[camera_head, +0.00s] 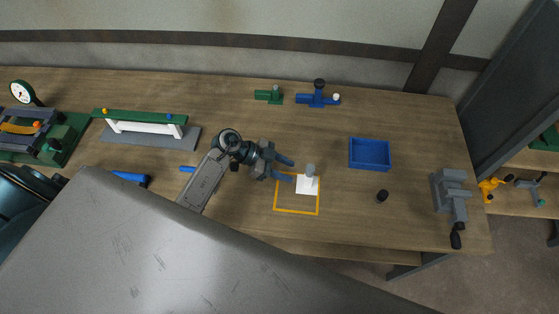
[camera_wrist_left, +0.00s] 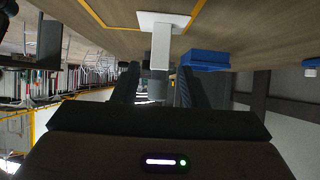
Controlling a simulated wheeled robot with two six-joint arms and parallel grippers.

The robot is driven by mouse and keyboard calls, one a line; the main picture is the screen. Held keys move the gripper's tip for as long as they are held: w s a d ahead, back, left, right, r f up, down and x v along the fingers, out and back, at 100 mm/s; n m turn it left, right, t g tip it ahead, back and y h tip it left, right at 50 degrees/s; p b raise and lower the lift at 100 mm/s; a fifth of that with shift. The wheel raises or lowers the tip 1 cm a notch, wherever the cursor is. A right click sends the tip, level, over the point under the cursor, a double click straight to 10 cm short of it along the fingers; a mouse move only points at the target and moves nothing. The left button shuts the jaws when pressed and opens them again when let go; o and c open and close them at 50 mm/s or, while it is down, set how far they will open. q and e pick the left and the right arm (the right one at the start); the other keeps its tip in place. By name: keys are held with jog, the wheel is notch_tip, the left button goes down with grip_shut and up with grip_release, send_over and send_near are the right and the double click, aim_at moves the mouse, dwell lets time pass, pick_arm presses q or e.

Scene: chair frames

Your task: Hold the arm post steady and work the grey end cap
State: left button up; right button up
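The arm post stands on a white square plate (camera_head: 305,188) inside the orange outline on the bench. Its upper end, seemingly the grey end cap (camera_head: 310,169), shows in the head view. In the left wrist view the pale post (camera_wrist_left: 161,46) rises from the plate, with a grey part (camera_wrist_left: 156,88) at its end, in line with the gap between the fingers. My left gripper (camera_head: 291,168) is open, just left of the post, its two fingers apart. The fingers also flank the gap in the left wrist view (camera_wrist_left: 157,92). My right gripper is not in view.
A blue tray (camera_head: 370,154) and a small black round piece (camera_head: 382,196) lie right of the outline. A grey vise (camera_head: 450,193) stands at the bench's right end. Green (camera_head: 269,95) and blue (camera_head: 317,98) fittings stand at the back. Bare wood surrounds the outline.

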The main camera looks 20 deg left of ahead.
aim_at(301, 185)
pick_arm(q)
jog(key=b+x, duration=0.3)
jog(key=x, duration=0.1)
jog(key=shift+s+f, duration=0.1)
jog(key=shift+f, duration=0.1)
jog(key=shift+w+d+p, duration=0.3)
jog(key=shift+w+d+f, duration=0.2)
jog(key=shift+d+f, duration=0.2)
jog(key=shift+d, duration=0.15)
jog(key=shift+s+d+f, duration=0.1)
jog(key=shift+d, duration=0.3)
jog(key=shift+a+f, duration=0.1)
grip_shut()
jog(key=shift+f, duration=0.1)
